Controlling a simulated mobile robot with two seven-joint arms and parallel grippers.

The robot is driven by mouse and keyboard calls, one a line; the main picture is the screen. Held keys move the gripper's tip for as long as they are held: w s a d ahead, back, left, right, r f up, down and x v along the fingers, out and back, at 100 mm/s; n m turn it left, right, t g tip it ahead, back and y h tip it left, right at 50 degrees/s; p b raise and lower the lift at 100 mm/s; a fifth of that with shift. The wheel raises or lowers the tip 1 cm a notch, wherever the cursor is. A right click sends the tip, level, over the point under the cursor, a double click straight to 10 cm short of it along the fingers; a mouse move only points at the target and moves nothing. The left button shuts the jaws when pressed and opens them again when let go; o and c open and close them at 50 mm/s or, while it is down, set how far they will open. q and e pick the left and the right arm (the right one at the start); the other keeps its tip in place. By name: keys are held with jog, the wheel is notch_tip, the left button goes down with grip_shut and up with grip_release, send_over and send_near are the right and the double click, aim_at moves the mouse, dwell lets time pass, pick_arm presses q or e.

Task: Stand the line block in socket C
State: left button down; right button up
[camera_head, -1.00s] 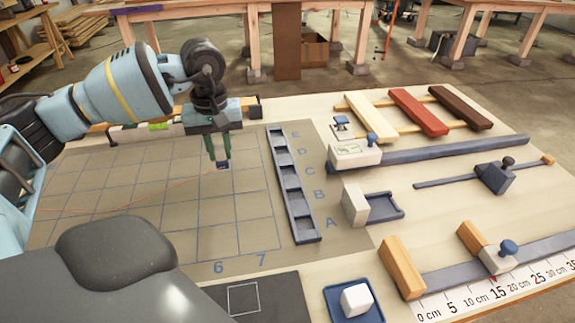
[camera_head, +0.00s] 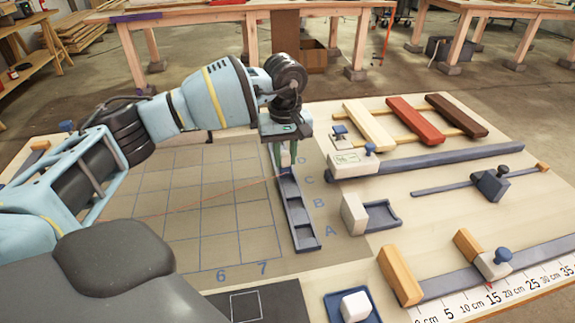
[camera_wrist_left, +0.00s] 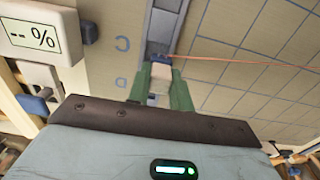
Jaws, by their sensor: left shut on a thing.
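My left gripper (camera_head: 285,163) points down over the dark socket strip (camera_head: 304,239), beside the letter C. Its green fingers also show in the left wrist view (camera_wrist_left: 160,88), shut on the small line block (camera_wrist_left: 158,58). An orange line (camera_wrist_left: 225,61) runs from the block to the right there, and crosses the grid to the left in the head view. The block is mostly hidden between the fingers. I cannot tell whether it is above socket C or inside it. The sockets toward B and A look empty. My right gripper is not in view.
A cream block (camera_head: 353,213) with a dark tray stands right of the strip. A box with a display (camera_head: 355,162) stands behind it. Coloured laths (camera_head: 418,115) lie at the back right. A white cube (camera_head: 355,306) sits on a blue tray in front. The grid mat is clear.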

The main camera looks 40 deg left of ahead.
aim_at(288, 165)
pick_arm(q)
jog(key=shift+w+d+f, duration=0.15)
jog(key=shift+w+d, duration=0.1)
jog(key=shift+f, duration=1.6)
jog(key=shift+f, duration=0.15)
jog(key=c, duration=1.3)
grip_release()
jog(key=shift+o, duration=0.2)
notch_tip(288, 165, up, 12)
jog(key=shift+r, duration=0.15)
